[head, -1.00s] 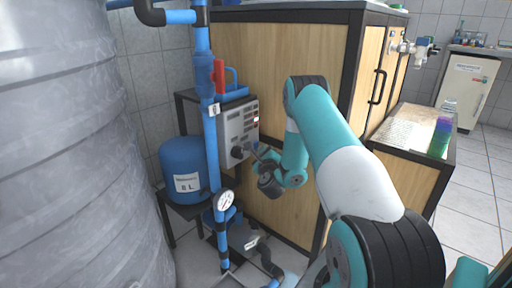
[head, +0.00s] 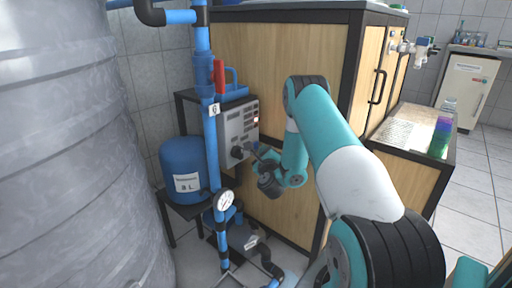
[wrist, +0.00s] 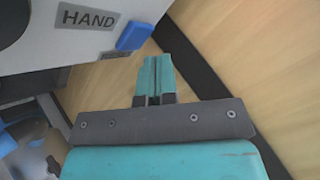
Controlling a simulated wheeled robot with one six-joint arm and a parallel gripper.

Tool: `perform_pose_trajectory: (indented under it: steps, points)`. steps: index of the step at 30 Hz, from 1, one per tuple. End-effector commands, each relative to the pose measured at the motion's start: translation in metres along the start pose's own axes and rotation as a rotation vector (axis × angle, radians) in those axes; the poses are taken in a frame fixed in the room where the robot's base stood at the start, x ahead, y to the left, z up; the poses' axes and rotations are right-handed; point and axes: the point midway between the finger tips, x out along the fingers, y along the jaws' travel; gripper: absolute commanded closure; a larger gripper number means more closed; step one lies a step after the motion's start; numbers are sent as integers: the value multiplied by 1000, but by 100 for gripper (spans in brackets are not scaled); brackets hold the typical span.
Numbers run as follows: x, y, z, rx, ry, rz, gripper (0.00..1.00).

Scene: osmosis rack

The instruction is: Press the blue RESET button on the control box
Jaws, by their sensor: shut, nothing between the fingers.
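The grey control box (head: 240,126) is mounted behind the blue pipe in the head view, its front panel carrying rows of small controls and a dark round knob (head: 237,152). In the wrist view a corner of the box (wrist: 85,45) shows with a "HAND" label. The blue button (wrist: 135,37) sits near the box's lower right corner, with a small label partly visible below it. My gripper (wrist: 156,62) is shut and empty, its teal fingertips just below the button in the picture. Whether they touch it I cannot tell. In the head view my gripper (head: 250,148) is at the panel's lower right.
The blue vertical pipe (head: 211,150) with a red-handled valve (head: 219,76) and a gauge (head: 225,200) stands left of the box. A blue tank (head: 185,160) is behind it. A large grey tank (head: 60,150) fills the left. A wooden cabinet (head: 290,50) stands behind my arm.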

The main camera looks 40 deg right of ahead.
Motion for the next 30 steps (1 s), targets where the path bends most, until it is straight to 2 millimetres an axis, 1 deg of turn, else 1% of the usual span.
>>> perform_pose_trajectory:
  steps: [13, 30]
  points:
    - [2, -1, 3, 0, 0, 0, 100]
    - [6, 4, 4, 0, 0, 0, 100]
